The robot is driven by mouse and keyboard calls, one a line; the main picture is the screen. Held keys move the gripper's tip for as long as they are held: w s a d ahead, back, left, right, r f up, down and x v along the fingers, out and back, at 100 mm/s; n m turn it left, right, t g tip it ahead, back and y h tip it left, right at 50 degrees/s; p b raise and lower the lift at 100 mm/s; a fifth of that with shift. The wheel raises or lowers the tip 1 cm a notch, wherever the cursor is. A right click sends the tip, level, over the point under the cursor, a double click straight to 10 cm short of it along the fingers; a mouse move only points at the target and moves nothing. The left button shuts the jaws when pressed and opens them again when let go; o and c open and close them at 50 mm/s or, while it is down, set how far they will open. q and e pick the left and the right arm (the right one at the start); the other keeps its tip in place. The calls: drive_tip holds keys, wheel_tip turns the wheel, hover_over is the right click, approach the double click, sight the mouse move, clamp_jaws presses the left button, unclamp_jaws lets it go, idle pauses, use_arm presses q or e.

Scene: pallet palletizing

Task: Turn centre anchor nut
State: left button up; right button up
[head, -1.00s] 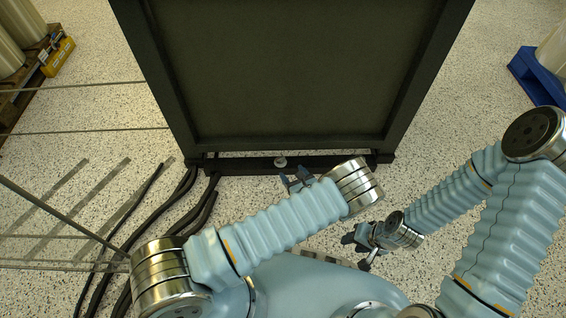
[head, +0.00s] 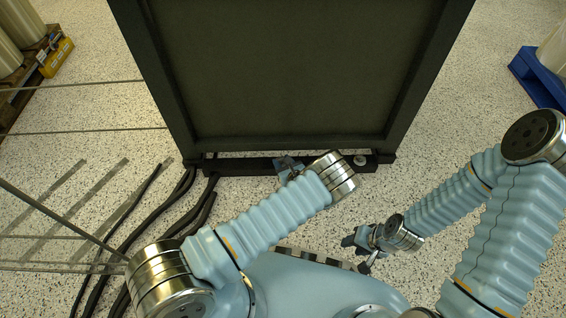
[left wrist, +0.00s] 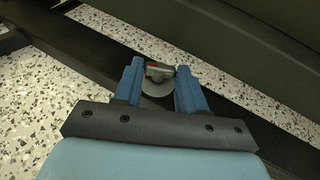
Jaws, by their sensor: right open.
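The centre anchor nut (left wrist: 160,72) shows between my left gripper's two blue fingers in the left wrist view, with a red and green mark on it and a grey round washer (left wrist: 156,87) under it. It sits on a black bar (head: 240,166) along the foot of the dark panel. My left gripper (left wrist: 159,75) has its fingers on either side of the nut, very close to it; whether they touch it cannot be told. In the head view my left gripper (head: 288,164) hides this nut. My right gripper (head: 352,241) is open and empty, low on the right, away from the bar.
Another round nut (head: 360,160) sits on the bar to the right, just beyond my left wrist. The large dark panel (head: 290,70) stands behind the bar. Black cables (head: 180,215) lie on the floor at left. A blue pallet (head: 540,78) stands far right.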

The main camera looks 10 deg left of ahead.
use_arm(q)
drive_tip(key=c, duration=0.5)
drive_tip(key=shift+s+a+r+m+h+p, duration=0.15)
drive_tip(key=shift+m+h+p, duration=0.2)
drive_tip(key=shift+p, duration=0.25)
drive_tip(key=m+t+h+p, duration=0.1)
drive_tip(key=m+h+p, duration=0.1)
drive_tip(key=p, duration=0.1)
drive_tip(key=m+t+h+p, duration=0.1)
drive_tip(key=m+h+p, duration=0.1)
drive_tip(key=p, duration=0.1)
drive_tip(key=shift+s+a, duration=0.2)
drive_tip(key=shift+a, duration=0.2)
drive_tip(key=shift+a+m+t+h+p, duration=0.2)
drive_tip(key=shift+m+t+h+p, duration=0.2)
drive_tip(key=shift+m+h+p, duration=0.65)
drive_tip(key=shift+a+f+m+h, duration=0.15)
drive_tip(key=shift+m+h, duration=0.25)
drive_tip(key=shift+h, duration=0.4)
drive_tip(key=o, duration=1)
drive_tip(key=shift+o, duration=0.2)
